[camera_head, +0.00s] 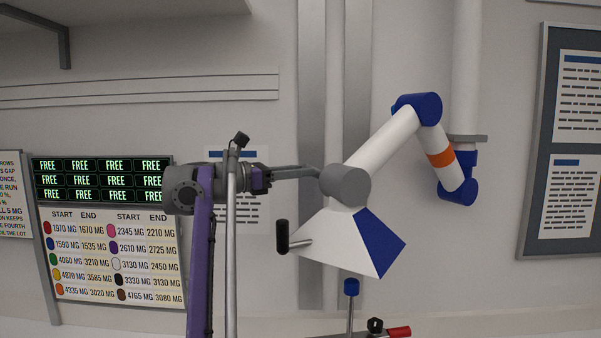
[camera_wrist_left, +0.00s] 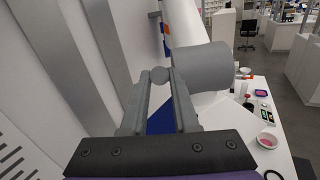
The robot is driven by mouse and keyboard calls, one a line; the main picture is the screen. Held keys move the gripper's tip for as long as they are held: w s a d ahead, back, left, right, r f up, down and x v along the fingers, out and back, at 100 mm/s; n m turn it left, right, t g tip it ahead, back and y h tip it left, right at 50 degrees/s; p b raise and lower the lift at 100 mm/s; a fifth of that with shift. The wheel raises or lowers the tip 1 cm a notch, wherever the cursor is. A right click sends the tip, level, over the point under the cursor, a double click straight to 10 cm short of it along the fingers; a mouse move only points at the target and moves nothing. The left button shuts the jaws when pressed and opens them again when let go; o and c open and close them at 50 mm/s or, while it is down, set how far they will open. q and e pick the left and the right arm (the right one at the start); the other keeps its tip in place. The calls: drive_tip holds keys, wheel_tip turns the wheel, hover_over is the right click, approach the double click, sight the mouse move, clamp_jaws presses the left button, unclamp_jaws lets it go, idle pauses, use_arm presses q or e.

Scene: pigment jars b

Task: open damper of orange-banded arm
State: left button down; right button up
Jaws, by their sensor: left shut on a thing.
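The orange-banded arm (camera_head: 385,140) hangs from a white vertical pipe. It has white tubes, blue joints and an orange band (camera_head: 440,158). Its lower end has a grey cylindrical collar (camera_head: 346,186) above a white and blue hood (camera_head: 335,240). The collar also shows in the left wrist view (camera_wrist_left: 205,67). My left gripper (camera_head: 312,171) reaches in from the left to the collar's left side. The lever behind the knob is mostly hidden. My right gripper is not in view.
A black handle (camera_head: 282,236) sticks out from the hood's left side. A thin grey post (camera_head: 231,240) crosses in front of my left arm. A blue-topped rod (camera_head: 351,287) rises below the hood. A bench with a pink-filled dish (camera_wrist_left: 267,140) lies at right in the wrist view.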

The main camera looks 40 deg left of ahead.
use_arm(q)
drive_tip(key=c, duration=0.9)
unclamp_jaws()
drive_tip(key=shift+s+a, duration=0.1)
drive_tip(key=shift+o, duration=1.1)
drive_tip(key=shift+s+a, duration=0.1)
drive_tip(key=shift+s, duration=0.05)
drive_tip(key=v, duration=1)
drive_tip(key=shift+s+b, duration=0.3)
drive_tip(key=shift+b, duration=0.05)
drive_tip(key=shift+a, duration=0.1)
